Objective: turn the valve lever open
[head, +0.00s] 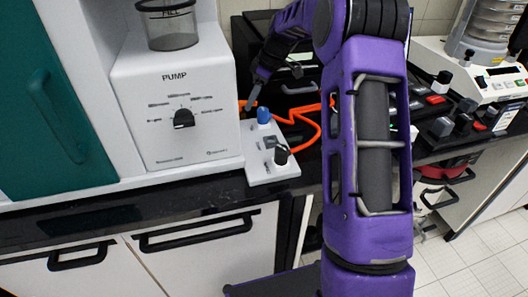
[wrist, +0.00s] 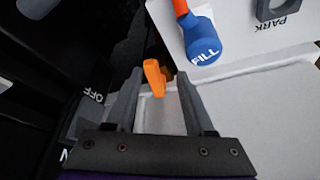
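In the wrist view my gripper (wrist: 157,82) is open, its two grey fingers apart. A short orange piece (wrist: 154,78) shows between the fingertips, with visible gaps to both fingers. It looks like a lever handle, but I cannot tell for certain that it is the valve lever. In the head view my gripper (head: 252,98) is beside the pump's right side, behind the blue knob, and its fingertips are small there. An orange hose or cord (head: 317,137) runs right from this spot. The valve body is not clearly visible.
The white pump (head: 190,85) stands left. Dark equipment (wrist: 50,85) borders the gripper's left.

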